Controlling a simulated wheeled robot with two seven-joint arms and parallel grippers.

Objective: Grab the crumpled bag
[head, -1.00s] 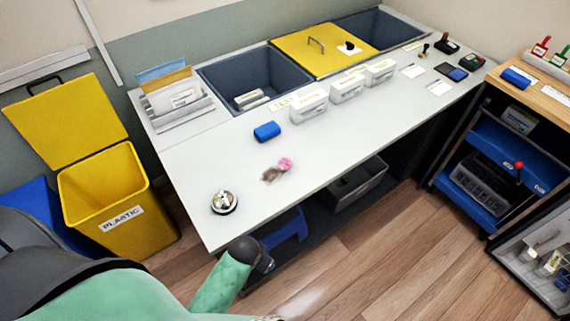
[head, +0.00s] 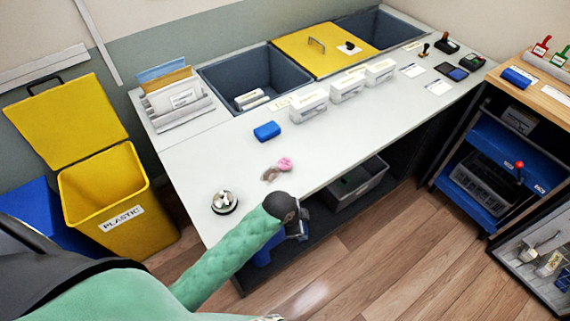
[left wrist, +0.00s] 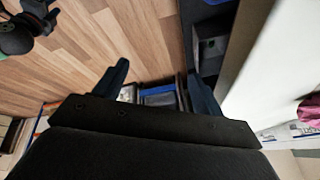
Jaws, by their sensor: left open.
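A small crumpled piece lies on the white counter (head: 225,155) near its front edge. It has a pink part (head: 285,164) and a brownish, see-through-looking part (head: 270,174); I cannot tell whether these are one thing or two. Pink also shows at the right edge of the left wrist view (left wrist: 310,110). My left gripper (head: 301,228) is at the counter's front edge, below and right of the crumpled piece, and apart from it. In the left wrist view its fingers (left wrist: 158,76) are open with nothing held. My right gripper (left wrist: 42,18) seems to show, dark, at the upper left there.
A bell (head: 224,202) stands left of the crumpled piece and a blue block (head: 267,131) lies behind it. White labelled boxes (head: 308,108) stand farther back. Below the counter is a grey bin (head: 352,190). A yellow plastic bin (head: 118,215) stands at left.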

